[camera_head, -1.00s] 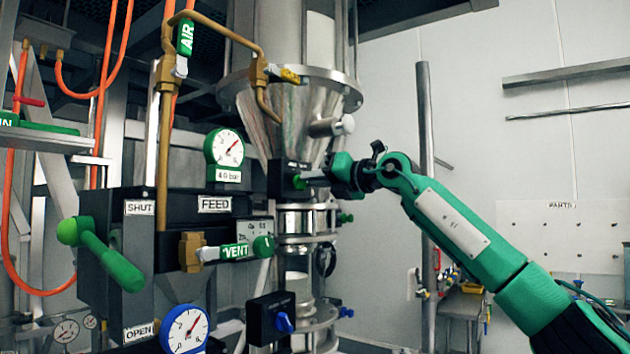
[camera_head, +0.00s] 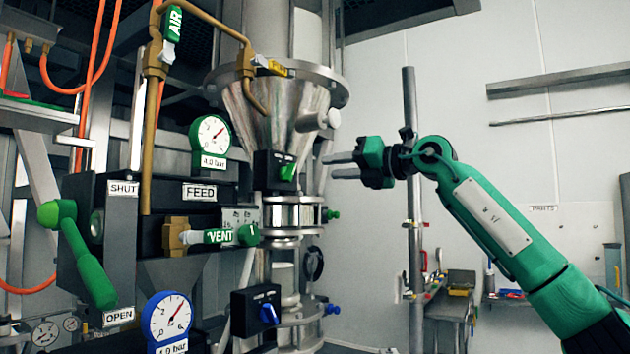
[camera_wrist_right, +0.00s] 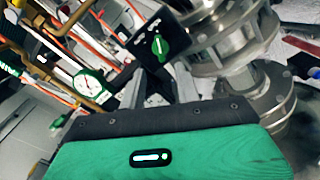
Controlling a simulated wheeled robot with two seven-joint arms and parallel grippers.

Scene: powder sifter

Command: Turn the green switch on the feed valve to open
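The green switch (camera_head: 287,172) is a small knob on the front of a black box (camera_head: 266,164) on the steel column below the cone. Its handle looks tilted in the head view. In the right wrist view the green switch (camera_wrist_right: 159,46) faces me on its black box (camera_wrist_right: 178,32), with small markings too small to read. My right gripper (camera_head: 338,165) is to the right of the switch, clear of it. Its two fingers point left, apart and empty. In the right wrist view the gripper (camera_wrist_right: 158,88) shows its fingers spread below the switch. My left gripper is not visible.
A lower black box carries a blue knob (camera_head: 269,313). A vertical post (camera_head: 412,190) stands behind my right arm. A cluttered bench (camera_head: 455,300) is farther right.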

